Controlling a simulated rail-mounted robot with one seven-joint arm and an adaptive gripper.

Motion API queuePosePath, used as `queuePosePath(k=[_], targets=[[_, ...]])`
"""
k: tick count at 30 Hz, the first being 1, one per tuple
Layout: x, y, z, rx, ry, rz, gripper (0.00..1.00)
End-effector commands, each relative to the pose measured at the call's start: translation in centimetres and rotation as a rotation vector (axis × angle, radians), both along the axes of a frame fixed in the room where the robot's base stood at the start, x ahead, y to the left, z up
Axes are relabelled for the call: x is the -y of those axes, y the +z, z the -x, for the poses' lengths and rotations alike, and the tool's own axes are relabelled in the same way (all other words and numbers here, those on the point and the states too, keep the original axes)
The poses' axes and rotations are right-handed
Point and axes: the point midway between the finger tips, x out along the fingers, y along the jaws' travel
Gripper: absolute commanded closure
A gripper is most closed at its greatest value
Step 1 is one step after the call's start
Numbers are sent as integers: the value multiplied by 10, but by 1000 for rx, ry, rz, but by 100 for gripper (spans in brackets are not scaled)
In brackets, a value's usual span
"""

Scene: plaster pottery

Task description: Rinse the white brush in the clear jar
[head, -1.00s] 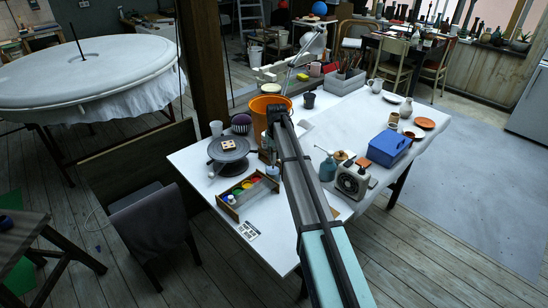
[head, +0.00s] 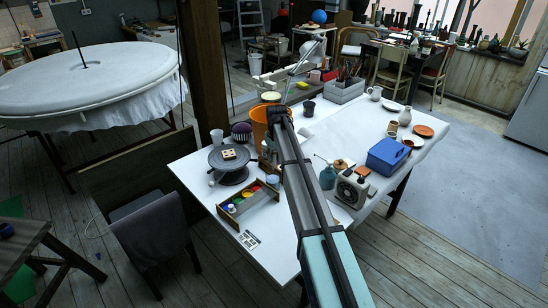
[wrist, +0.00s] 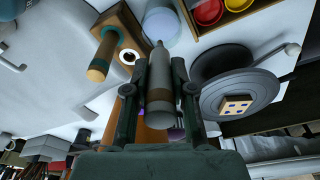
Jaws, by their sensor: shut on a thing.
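In the wrist view my gripper (wrist: 158,92) has its two fingers on either side of a pale grey-white rod-like thing with a tan band, apparently the white brush (wrist: 159,72). Its narrow tip points away from my palm, above the table. A clear, bluish round jar (wrist: 161,24) is beyond that tip, beside the paint box; whether anything is in it, I cannot tell. In the head view the jar (head: 272,181) stands at the paint box's upper right. My arm hides much of the area around the gripper there.
The paint box (head: 248,201) holds several coloured pots. A dark turntable (head: 231,170) with a small tile stands to its left. An orange bucket (head: 258,124) is behind. A wooden holder with a wooden-handled tool (wrist: 103,57) is left of the brush in the wrist view.

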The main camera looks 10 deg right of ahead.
Motion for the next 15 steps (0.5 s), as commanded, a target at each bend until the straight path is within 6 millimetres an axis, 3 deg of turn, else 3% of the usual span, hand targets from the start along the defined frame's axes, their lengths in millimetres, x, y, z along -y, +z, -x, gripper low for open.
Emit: queuePosePath(k=[15], targets=[[0,7,0,0,0,0,100]])
